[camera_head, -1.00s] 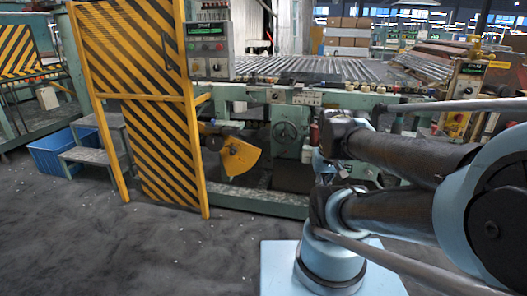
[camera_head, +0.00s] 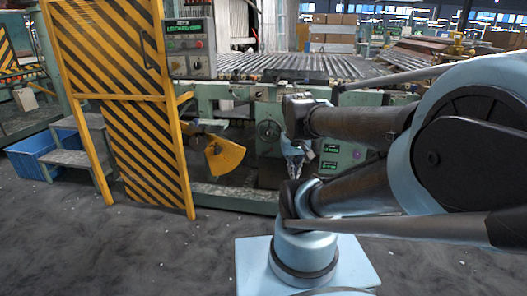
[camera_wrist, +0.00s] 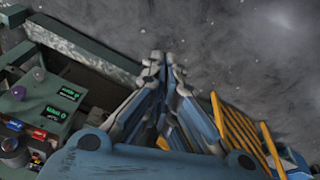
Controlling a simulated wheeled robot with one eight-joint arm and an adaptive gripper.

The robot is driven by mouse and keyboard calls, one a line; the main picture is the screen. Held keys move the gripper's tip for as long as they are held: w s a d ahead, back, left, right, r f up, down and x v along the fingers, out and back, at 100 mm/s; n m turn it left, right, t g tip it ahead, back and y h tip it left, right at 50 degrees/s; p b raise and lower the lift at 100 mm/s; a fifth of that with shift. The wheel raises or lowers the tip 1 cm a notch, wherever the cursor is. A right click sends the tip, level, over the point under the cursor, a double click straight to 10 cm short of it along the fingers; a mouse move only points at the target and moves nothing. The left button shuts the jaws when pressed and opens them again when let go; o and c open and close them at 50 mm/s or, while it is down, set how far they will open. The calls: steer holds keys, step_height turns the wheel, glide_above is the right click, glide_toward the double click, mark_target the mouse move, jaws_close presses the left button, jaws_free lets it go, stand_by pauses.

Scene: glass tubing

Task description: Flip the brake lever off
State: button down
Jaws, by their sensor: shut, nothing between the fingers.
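I cannot make out the brake lever for certain in either view. My gripper's fingers are shut and empty, pointing over the grey floor, apart from the panel. In the head view my gripper (camera_head: 293,160) hangs in front of the machine, left of the same panel (camera_head: 340,155). My arm covers part of the machine to the right.
A yellow-black striped gate (camera_head: 115,95) stands left of the machine, with steps (camera_head: 80,150) and a blue crate (camera_head: 32,153) beyond. A yellow guard (camera_head: 223,157) sits low on the machine. A control box (camera_head: 188,48) hangs above. The floor in front is clear.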

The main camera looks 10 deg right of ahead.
steer(key=w+d+r+t+h, duration=0.1)
steer(key=w+h, duration=0.2)
steer(key=w, duration=1.6)
steer(key=w+d+r+t+h, duration=0.1)
steer(key=w+r+t+h, duration=0.1)
steer(key=w, duration=1.7)
steer(key=w+a+f+t+h, duration=0.1)
steer(key=w+a+f, duration=0.1)
steer(key=w+f, duration=0.45)
steer(key=w+a+f+t+h, duration=0.15)
steer(key=w+f, duration=0.25)
steer(key=w, duration=0.6)
steer(key=w+a+f+t, duration=0.1)
steer(key=w+a+f, duration=0.1)
steer(key=w+f, duration=0.2)
steer(key=w+a+f+n, duration=0.1)
steer(key=w+a+f, duration=0.2)
steer(key=f, duration=0.8)
steer(key=shift+w+a+t+h, duration=0.2)
steer(key=shift+w+t+h, duration=0.15)
steer(key=x, duration=1)
steer(key=shift+a, duration=0.1)
